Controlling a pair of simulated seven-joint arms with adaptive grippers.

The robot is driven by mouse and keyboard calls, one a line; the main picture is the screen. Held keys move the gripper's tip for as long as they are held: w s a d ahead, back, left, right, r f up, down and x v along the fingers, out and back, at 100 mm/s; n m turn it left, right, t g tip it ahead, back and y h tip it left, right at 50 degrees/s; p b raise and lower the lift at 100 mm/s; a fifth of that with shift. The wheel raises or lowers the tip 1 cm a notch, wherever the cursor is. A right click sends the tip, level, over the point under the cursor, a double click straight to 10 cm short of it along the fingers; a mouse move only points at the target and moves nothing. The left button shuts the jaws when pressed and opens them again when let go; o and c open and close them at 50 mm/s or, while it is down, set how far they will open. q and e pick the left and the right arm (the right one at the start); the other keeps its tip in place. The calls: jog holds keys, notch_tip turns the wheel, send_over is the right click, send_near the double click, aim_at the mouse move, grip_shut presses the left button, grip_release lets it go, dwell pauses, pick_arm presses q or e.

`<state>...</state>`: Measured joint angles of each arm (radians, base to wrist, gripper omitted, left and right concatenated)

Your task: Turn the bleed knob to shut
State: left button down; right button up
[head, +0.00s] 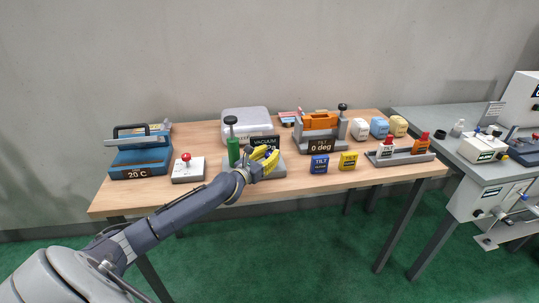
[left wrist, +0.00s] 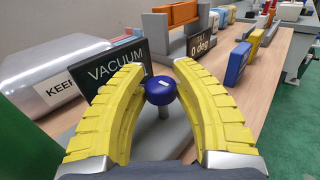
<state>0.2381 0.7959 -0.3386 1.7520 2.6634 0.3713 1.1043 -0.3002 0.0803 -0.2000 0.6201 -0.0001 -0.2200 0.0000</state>
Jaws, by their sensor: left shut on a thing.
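The bleed knob appears to be the round blue knob (left wrist: 161,92) on a short grey stem in front of the black VACUUM sign (left wrist: 117,72). It has a small pale mark on top, too small to read. My left gripper (head: 266,157) has its yellow fingers closed on the knob from both sides; its fingertips also show in the left wrist view (left wrist: 160,80). In the head view the fingers mostly hide the knob. The VACUUM sign (head: 264,141) stands just behind the gripper. My right gripper is not in view.
A green cylinder with a black top (head: 233,150) stands close left of the gripper. A silver lidded box (head: 247,116) is behind. The tilt stand (head: 320,132), blue box (head: 319,165) and yellow box (head: 348,160) are to the right. A red-knobbed box (head: 187,170) sits left.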

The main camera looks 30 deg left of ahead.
pick_arm(q)
jog(key=c, duration=1.1)
grip_release()
jog(key=shift+o, duration=0.2)
jog(key=shift+s, duration=0.1)
jog(key=shift+s+a, duration=0.2)
jog(key=shift+s, duration=2.75)
jog(key=shift+s+a, duration=0.15)
jog(key=shift+s, duration=2.75)
